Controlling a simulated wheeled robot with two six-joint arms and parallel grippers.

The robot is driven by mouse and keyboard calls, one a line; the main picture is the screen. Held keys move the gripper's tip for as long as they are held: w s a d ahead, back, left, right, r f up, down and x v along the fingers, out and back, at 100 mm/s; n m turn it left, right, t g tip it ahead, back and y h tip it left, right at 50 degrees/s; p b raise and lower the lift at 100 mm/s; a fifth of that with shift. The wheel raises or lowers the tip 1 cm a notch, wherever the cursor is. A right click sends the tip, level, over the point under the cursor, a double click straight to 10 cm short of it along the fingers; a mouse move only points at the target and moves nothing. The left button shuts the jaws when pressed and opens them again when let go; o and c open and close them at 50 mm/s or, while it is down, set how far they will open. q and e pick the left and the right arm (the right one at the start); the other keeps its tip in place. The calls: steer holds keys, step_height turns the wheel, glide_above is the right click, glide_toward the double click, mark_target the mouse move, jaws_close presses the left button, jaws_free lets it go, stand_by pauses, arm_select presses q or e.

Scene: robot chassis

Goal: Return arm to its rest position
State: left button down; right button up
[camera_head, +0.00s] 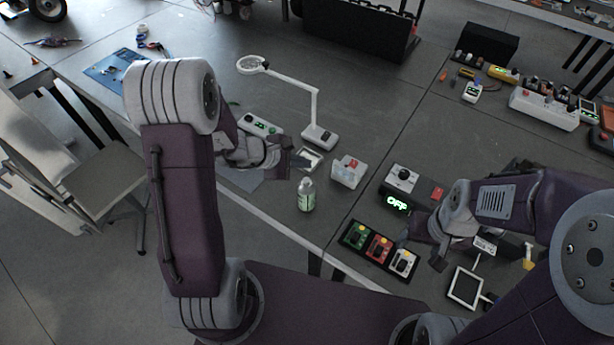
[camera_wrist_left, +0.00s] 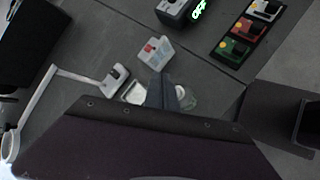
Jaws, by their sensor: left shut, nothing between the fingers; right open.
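My left gripper (camera_head: 300,160) is shut and empty in the head view. My right gripper (camera_head: 437,249) is open, beside the black switch panel on the right part of the table. Its fingertips are small and partly hard to make out.
The clear bottle (camera_head: 306,195) stands near the front table edge. The magnifier lamp (camera_head: 317,135), a white box with a red top (camera_head: 348,172), a device reading OFF (camera_head: 398,203) and a three-switch panel (camera_head: 379,250) stand around. A chair (camera_head: 100,178) is at the left.

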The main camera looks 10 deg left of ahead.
arm_select(q)
steer(key=shift+d, duration=0.1)
steer(key=s+d+r+m+g, duration=0.3)
steer(key=s+d+r+m, duration=0.1)
steer(key=s+d+m, duration=0.4)
steer(key=s+a+f+m+g+y, duration=0.2)
steer(key=s+a+m+y, duration=0.4)
steer(key=s+a+m, duration=0.3)
steer(key=a+f+m, duration=0.1)
steer(key=a, duration=0.1)
steer(key=shift+a, duration=0.4)
steer(key=shift+s, duration=0.15)
